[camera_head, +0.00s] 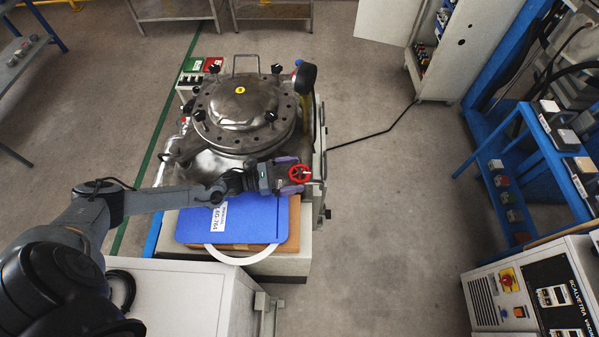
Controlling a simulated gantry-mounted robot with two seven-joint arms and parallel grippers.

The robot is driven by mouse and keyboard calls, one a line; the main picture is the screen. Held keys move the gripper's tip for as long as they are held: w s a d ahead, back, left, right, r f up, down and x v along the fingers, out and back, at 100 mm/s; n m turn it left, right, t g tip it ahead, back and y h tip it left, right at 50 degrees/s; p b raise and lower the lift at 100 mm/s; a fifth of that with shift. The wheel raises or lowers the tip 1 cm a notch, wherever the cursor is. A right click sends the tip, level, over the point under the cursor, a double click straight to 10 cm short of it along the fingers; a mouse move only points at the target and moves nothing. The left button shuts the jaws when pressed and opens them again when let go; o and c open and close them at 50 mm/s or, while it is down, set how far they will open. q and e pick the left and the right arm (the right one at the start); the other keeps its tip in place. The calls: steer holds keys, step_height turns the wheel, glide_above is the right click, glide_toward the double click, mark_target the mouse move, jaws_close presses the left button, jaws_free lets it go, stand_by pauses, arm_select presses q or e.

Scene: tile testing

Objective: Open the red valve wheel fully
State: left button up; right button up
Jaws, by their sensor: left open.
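The red valve wheel (300,174) is small and spoked, and sits at the right side of the steel vessel (240,105), near its lower right edge. My left gripper (291,174) reaches in from the left with its purple-grey fingers at the wheel. The jaws are open, with one finger above and one below the wheel's left part. From this view I cannot tell whether the fingers touch the rim. My right gripper does not show.
A blue case (235,222) with a white label lies on a brown board just below my left forearm. A black cable (375,134) runs over the floor to a white cabinet (446,75). The floor right of the vessel is mostly clear. A blue shelf rack (548,135) stands at the right.

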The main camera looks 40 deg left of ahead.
arm_select(q)
steer(key=shift+x, duration=1.25)
steer(key=c, duration=1)
